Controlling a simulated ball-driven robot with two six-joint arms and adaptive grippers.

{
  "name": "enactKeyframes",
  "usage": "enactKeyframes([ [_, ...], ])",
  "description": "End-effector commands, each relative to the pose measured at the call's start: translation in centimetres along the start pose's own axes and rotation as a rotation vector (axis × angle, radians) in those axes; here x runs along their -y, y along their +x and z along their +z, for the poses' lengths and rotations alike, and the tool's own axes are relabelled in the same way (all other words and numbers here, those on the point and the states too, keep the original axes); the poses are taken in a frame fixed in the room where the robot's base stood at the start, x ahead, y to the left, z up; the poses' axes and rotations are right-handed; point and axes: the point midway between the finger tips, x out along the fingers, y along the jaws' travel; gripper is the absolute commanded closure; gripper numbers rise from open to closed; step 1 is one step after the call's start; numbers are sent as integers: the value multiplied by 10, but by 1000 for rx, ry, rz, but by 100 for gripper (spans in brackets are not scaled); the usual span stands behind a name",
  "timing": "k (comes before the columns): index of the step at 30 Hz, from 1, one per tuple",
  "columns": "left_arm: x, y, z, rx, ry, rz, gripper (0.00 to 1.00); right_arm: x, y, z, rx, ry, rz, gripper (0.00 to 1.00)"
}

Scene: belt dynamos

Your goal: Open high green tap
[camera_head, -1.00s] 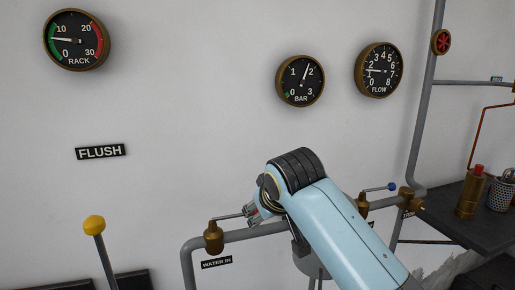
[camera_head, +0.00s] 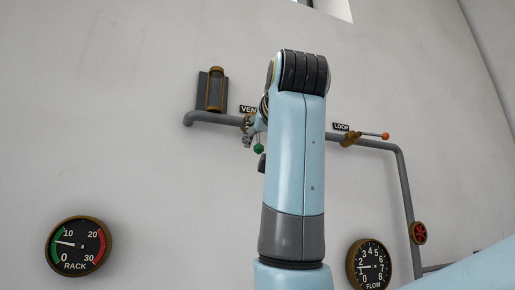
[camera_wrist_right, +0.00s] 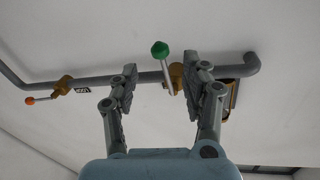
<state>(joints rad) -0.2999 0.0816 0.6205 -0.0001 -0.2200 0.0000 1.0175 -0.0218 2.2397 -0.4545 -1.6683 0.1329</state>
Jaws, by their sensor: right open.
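The green tap is the valve under the VENT label, high on the wall pipe. Its green knob (camera_head: 258,148) hangs below the pipe on a short lever in the head view. In the right wrist view, the green knob (camera_wrist_right: 159,48) tops a pale lever that runs to a brass valve body (camera_wrist_right: 177,77). My right gripper (camera_head: 249,134) is at this tap, partly hidden behind my raised arm. In the wrist view, my right gripper (camera_wrist_right: 163,72) is open, with the lever between its spread fingers in the picture. Contact cannot be told. My left gripper is not in view.
The LOOP tap (camera_head: 349,139) with an orange-knobbed lever is to the right on the same pipe (camera_head: 377,144). A brass-framed sight glass (camera_head: 215,90) stands at left. The RACK gauge (camera_head: 78,246), FLOW gauge (camera_head: 369,264) and red handwheel (camera_head: 419,233) are lower.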

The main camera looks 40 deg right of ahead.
Motion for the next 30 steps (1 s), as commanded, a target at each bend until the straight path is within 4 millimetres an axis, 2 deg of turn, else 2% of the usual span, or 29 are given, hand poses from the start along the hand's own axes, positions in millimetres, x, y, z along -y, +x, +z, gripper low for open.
enactKeyframes([
  [6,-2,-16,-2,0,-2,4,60,0,45,-2,2,-4,3,53],
  [10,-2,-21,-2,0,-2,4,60,0,63,-2,2,-3,1,53],
  [15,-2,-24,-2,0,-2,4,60,0,74,0,2,-1,-1,53],
  [23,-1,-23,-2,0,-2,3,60,0,75,0,1,0,-2,53],
  [30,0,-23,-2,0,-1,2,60,1,74,0,0,0,-2,84],
])
